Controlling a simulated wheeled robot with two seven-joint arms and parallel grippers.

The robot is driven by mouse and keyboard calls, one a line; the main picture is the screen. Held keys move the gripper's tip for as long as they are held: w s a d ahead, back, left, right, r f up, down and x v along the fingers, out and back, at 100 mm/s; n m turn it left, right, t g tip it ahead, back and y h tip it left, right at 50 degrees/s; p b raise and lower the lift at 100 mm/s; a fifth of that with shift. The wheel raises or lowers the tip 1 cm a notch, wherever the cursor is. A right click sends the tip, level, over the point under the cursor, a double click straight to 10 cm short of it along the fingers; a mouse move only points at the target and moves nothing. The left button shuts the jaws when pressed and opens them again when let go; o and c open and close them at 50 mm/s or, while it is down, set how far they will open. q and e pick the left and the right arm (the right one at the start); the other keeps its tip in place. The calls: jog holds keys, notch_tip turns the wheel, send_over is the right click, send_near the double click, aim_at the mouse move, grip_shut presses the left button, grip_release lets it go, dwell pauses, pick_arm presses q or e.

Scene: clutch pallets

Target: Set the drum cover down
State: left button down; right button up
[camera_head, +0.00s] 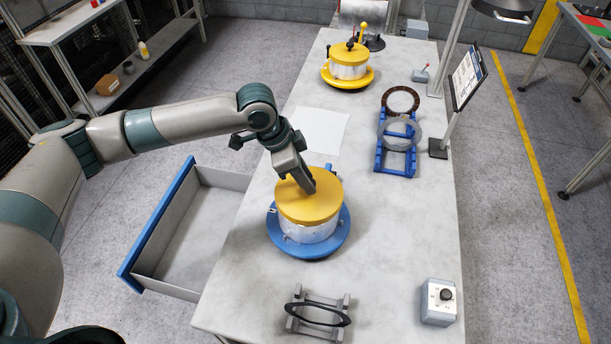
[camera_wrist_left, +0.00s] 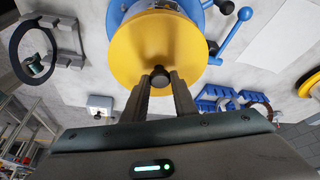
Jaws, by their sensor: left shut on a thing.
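The drum cover (camera_head: 302,207) is a yellow disc that lies over the silver drum (camera_head: 307,233) on a round blue base (camera_head: 338,240). In the left wrist view the yellow cover (camera_wrist_left: 140,55) fills the upper middle, with a dark knob (camera_wrist_left: 159,76) near its edge closest to the fingers. My left gripper (camera_head: 308,187) is over the cover, and its fingers (camera_wrist_left: 160,88) are shut on the dark knob. Whether the cover rests fully on the drum is hard to tell. My right gripper is not in view.
A second drum with a yellow base (camera_head: 348,76) stands at the far end. Blue racks (camera_head: 396,150) hold rings at right. A grey stand with a black ring (camera_head: 318,314) and a control box (camera_head: 439,302) are near. An open drawer (camera_head: 190,230) juts out left. A white sheet (camera_head: 318,130) lies behind the drum.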

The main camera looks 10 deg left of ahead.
pick_arm(q)
jog(key=shift+f, duration=0.6)
jog(key=c, duration=1.4)
grip_release()
jog(key=shift+c, duration=0.2)
jog(key=shift+r, duration=0.15)
jog(key=shift+r, duration=0.6)
jog(key=b+v, duration=0.4)
jog(key=v, duration=0.7)
jog(key=shift+r, duration=0.4)
jog(key=shift+a, duration=0.15)
